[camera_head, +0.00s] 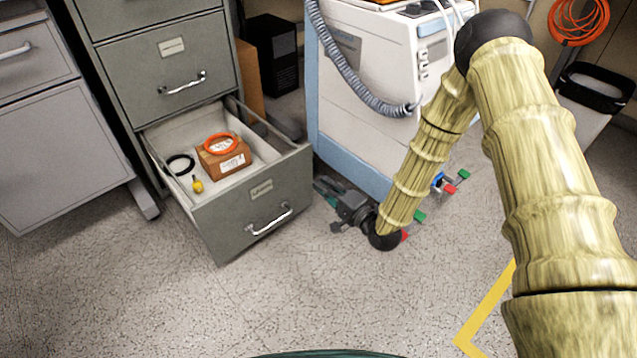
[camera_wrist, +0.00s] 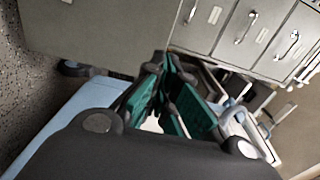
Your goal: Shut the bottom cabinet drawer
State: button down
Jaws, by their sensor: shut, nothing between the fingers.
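The bottom drawer (camera_head: 235,215) of the grey-green filing cabinet (camera_head: 160,60) stands pulled well out, with a silver handle (camera_head: 269,220) on its front. Inside it are a brown box (camera_head: 222,160) with an orange coil (camera_head: 221,143) on top, a black cable (camera_head: 180,163) and a small yellow item (camera_head: 197,184). My gripper (camera_head: 322,186) is low near the floor, just right of the drawer front's right end. Its teal fingers are shut and empty. In the wrist view the closed fingers (camera_wrist: 165,62) point toward a large grey-green panel (camera_wrist: 100,35); I cannot tell whether they touch it.
A white and blue medical machine (camera_head: 365,90) with a grey hose (camera_head: 345,60) stands close behind my gripper. Coloured fittings (camera_head: 450,183) stick out low beside my arm. A grey cabinet (camera_head: 55,140) is at the left. The floor (camera_head: 300,300) before the drawer is clear.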

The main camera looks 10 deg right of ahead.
jog(key=b, duration=0.5)
send_near(292, 159)
jog(key=x, duration=0.5)
jog(key=shift+a+f, duration=0.1)
jog(key=shift+f, duration=0.1)
jog(key=shift+b+x, duration=0.65)
jog(key=shift+x, duration=0.35)
jog(key=shift+r, duration=0.2)
